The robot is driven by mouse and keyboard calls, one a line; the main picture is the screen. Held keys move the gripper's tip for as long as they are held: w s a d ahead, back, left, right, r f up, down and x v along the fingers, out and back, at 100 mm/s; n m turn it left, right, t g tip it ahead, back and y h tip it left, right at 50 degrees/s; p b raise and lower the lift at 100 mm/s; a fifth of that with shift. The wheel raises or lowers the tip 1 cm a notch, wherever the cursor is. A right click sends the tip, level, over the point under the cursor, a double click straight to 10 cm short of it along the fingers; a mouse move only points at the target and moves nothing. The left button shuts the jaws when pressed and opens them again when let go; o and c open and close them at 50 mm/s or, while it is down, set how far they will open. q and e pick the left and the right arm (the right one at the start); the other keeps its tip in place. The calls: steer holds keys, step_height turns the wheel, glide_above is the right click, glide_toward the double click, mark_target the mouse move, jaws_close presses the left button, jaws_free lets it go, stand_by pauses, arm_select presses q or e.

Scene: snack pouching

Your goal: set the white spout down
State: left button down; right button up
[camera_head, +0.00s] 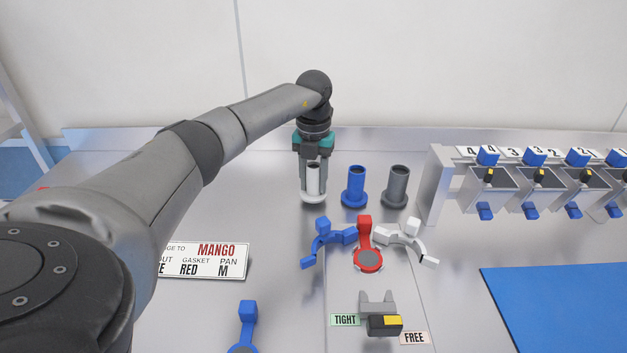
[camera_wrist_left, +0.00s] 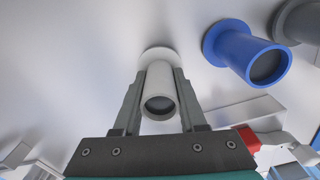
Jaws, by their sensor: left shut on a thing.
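The white spout (camera_head: 313,183) stands upright at the left end of a row of spouts, with its flange low at the table surface. My left gripper (camera_head: 313,174) comes down from above and is shut on the white spout's tube. In the left wrist view the white spout (camera_wrist_left: 160,90) sits between the two fingers (camera_wrist_left: 158,95). Whether its flange touches the table or hangs just above it, I cannot tell. My right gripper is not in view.
A blue spout (camera_head: 355,186) and a grey spout (camera_head: 396,186) stand to the right. Dispensers (camera_head: 490,190) and a blue mat (camera_head: 560,305) are at the right. A MANGO card (camera_head: 210,260) lies left.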

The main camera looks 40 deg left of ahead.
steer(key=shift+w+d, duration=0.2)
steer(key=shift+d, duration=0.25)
arm_select(q)
steer(key=shift+f, duration=0.6)
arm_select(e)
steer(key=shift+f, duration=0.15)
arm_select(q)
steer(key=c, duration=0.9)
jaws_free()
steer(key=o, duration=0.5)
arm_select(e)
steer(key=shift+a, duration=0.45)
